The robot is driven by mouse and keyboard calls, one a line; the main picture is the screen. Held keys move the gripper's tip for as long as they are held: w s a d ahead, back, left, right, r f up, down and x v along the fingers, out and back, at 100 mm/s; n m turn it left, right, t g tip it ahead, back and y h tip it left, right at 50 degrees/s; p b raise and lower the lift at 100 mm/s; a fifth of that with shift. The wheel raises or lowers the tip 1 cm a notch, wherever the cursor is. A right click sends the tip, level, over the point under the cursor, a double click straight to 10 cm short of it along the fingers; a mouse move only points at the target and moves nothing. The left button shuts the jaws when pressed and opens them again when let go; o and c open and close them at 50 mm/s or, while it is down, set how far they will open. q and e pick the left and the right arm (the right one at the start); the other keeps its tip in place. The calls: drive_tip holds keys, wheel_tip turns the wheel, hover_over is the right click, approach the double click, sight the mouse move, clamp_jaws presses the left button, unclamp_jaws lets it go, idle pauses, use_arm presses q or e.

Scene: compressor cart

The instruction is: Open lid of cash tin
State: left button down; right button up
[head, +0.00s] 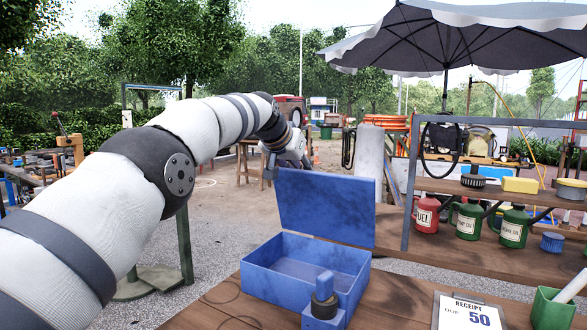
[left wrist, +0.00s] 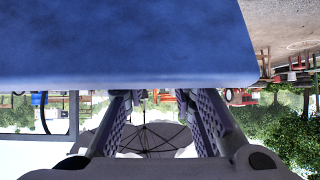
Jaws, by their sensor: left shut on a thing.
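The blue cash tin (head: 262,277) sits on the wooden bench with its lid (head: 326,212) raised, close to upright, at the back. The inside of the tin shows and looks empty. My left gripper (head: 284,161) is at the lid's upper left corner, shut on the lid, partly behind it. In the left wrist view the lid (left wrist: 130,45) fills the upper part, and the left gripper's two fingers (left wrist: 163,110) reach its edge. Their tips are hidden by the lid. My right gripper is in neither view.
A blue block with a dark ring (head: 323,306) stands at the tin's front right. A receipt clipboard (head: 468,312) and a green container (head: 553,311) are to the right. A red fuel can (head: 426,214) and green cans stand behind. Bare bench lies right of the tin.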

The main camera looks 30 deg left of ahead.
use_arm(q)
drive_tip(key=d+f, duration=0.2)
drive_tip(key=d, duration=0.1)
drive_tip(key=shift+f+g+h, duration=0.3)
drive_tip(key=shift+f, duration=0.05)
drive_tip(key=c, duration=1.7)
unclamp_jaws()
drive_tip(key=o, duration=0.9)
drive_tip(key=shift+w+d, duration=0.25)
drive_tip(key=shift+d, duration=0.2)
drive_tip(key=shift+c, duration=0.2)
drive_tip(key=o, duration=0.5)
drive_tip(key=shift+d, duration=0.1)
drive_tip(key=shift+o, duration=0.6)
drive_tip(key=shift+w+d+r, duration=0.2)
drive_tip(key=shift+d+r, duration=0.05)
drive_tip(key=shift+s+a+r, duration=0.1)
drive_tip(key=shift+a+r, duration=0.25)
drive_tip(key=shift+r, duration=0.15)
wheel_tip(320, 180, up, 7)
hover_over(315, 172)
drive_tip(key=s+a, duration=0.3)
drive_tip(key=shift+w+d+r, duration=0.15)
